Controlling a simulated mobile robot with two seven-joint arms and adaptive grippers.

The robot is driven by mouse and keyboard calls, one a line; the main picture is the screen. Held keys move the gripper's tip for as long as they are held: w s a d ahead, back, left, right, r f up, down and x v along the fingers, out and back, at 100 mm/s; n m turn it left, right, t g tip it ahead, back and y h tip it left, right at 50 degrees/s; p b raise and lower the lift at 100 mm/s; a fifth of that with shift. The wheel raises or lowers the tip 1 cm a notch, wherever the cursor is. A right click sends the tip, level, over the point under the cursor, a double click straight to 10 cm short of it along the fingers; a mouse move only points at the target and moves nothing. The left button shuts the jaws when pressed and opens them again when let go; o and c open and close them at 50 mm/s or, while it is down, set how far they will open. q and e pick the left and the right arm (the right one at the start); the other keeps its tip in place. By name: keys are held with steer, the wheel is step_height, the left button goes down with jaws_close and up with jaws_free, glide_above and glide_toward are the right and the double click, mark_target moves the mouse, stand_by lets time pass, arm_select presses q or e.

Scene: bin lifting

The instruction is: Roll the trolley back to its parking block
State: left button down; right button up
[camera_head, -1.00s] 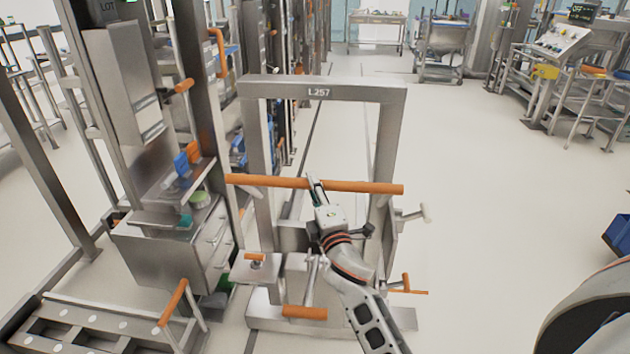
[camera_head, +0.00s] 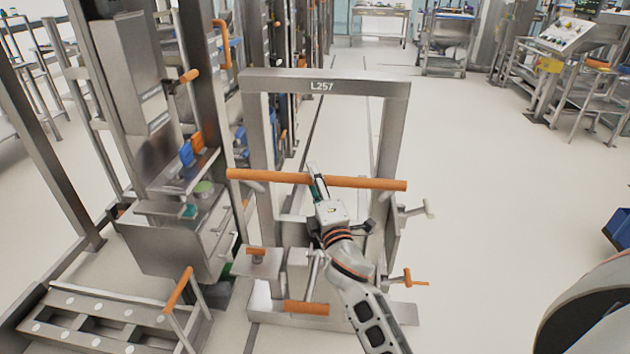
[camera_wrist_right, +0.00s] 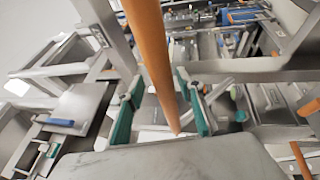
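The trolley is likely the grey upright frame marked L257 (camera_head: 322,86), standing on the floor in the middle of the head view. An orange crossbar (camera_head: 370,183) runs across it. My right gripper (camera_head: 315,180) is at the middle of this bar. In the right wrist view, the orange bar (camera_wrist_right: 150,50) runs lengthwise between the two green-padded fingers (camera_wrist_right: 160,110). The fingers stand apart, with gaps beside the bar. My left gripper is not in view. I cannot pick out a parking block for certain.
A tall grey machine with drawers (camera_head: 185,235) stands close on the left, with a low slotted frame (camera_head: 90,320) before it. Open floor (camera_head: 490,200) lies to the right. A blue bin (camera_head: 620,230) is at the right edge. Benches and a cart (camera_head: 447,45) stand far back.

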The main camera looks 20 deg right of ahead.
steer(key=shift+d+f, duration=0.1)
steer(key=shift+d, duration=0.05)
steer(key=shift+s, duration=0.1)
steer(key=shift+s+f, duration=0.15)
steer(key=shift+s, duration=0.15)
steer(key=v, duration=0.6)
steer(key=shift+s, duration=0.35)
